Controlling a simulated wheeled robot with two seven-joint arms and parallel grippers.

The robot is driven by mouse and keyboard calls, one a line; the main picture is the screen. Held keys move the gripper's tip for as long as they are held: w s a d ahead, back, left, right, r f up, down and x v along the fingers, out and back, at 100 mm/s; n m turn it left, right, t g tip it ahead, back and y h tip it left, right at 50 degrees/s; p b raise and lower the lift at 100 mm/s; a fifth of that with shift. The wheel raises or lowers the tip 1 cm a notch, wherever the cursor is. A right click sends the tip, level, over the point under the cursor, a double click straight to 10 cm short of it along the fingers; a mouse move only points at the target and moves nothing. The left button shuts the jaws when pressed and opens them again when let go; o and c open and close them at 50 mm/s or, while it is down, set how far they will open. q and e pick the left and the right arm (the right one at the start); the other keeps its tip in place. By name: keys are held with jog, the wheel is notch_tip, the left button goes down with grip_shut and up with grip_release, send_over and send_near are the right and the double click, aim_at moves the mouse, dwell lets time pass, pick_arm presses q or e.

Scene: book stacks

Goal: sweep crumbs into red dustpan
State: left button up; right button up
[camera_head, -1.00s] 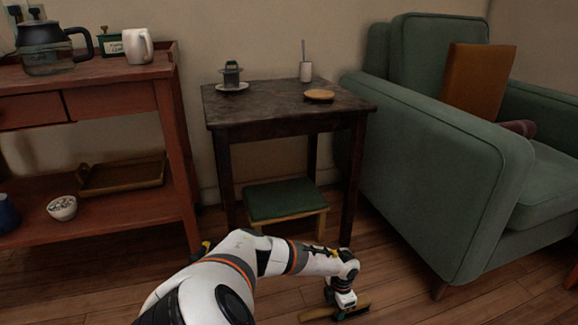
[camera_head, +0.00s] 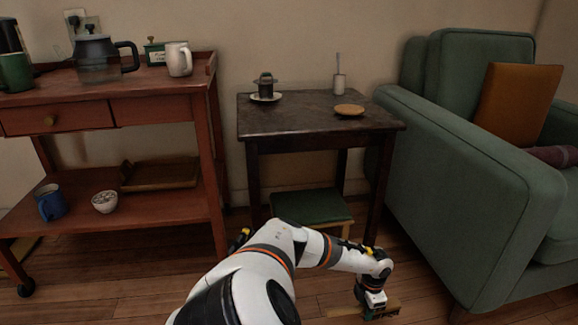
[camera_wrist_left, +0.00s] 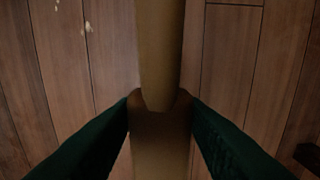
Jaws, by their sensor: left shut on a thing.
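My left gripper (camera_head: 374,308) is low over the wooden floor, in front of the dark side table. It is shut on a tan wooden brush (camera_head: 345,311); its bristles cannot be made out. In the left wrist view the brush (camera_wrist_left: 160,50) runs up the middle, between the dark green fingers of the left gripper (camera_wrist_left: 160,102). A few small pale specks, which look like crumbs (camera_wrist_left: 87,26), lie on the floorboards at the upper left there. No red dustpan shows in either view. My right gripper is not in view.
The dark side table (camera_head: 300,122) has a green-topped stool (camera_head: 312,207) under it. A green armchair (camera_head: 440,180) stands at the right. A red-brown cart (camera_head: 150,213) with a pot, mugs and a tray stands at the left. Floor (camera_head: 110,275) is open in front of the cart.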

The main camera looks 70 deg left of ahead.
pick_arm(q)
jog(key=shift+r+p, duration=0.7)
jog(key=shift+r, duration=0.5)
